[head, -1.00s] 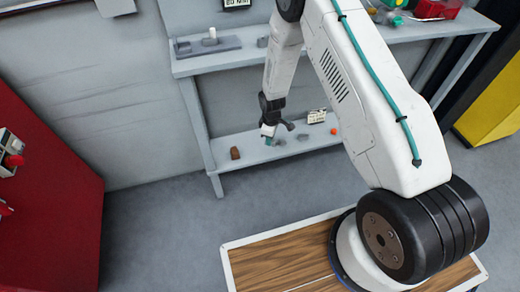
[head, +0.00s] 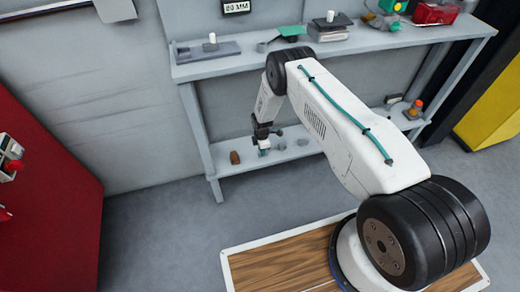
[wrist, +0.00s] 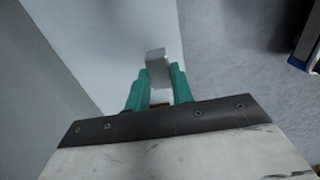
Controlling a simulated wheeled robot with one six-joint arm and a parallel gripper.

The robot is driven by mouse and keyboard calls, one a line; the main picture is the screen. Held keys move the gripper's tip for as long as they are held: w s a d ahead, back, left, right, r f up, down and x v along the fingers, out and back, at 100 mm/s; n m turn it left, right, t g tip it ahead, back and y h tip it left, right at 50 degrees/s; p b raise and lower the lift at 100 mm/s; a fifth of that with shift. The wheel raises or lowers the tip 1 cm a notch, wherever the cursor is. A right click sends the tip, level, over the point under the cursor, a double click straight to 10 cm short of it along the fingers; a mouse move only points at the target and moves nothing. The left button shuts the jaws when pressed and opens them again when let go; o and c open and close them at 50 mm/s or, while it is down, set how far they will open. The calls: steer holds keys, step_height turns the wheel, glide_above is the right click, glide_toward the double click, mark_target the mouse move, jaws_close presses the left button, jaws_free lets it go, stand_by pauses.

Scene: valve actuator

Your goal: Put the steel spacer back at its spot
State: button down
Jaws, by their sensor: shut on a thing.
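My gripper (head: 263,151) is at the lower shelf (head: 227,168), low over its left half. In the wrist view its teal fingers (wrist: 158,88) are shut on a pale grey metal piece, which looks like the steel spacer (wrist: 155,60). The spacer sticks out beyond the fingertips between them. In the head view the held piece is too small to make out. I cannot tell whether it touches the shelf.
A brown block (head: 234,157) stands left of my gripper, and small grey pieces (head: 280,145) lie to its right. The upper shelf (head: 230,62) holds several parts above. A red cabinet (head: 45,200) stands at the left.

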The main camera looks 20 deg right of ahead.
steer(key=w, duration=0.3)
steer(key=shift+w+d+f, duration=0.15)
steer(key=shift+w+f, duration=0.05)
steer(key=shift+w, duration=0.15)
steer(key=shift+s+f, duration=0.1)
steer(key=shift+f, duration=1.6)
steer(key=c, duration=1.2)
jaws_free()
steer(key=shift+f, duration=0.15)
step_height(320, 180, up, 8)
steer(key=shift+f, duration=0.1)
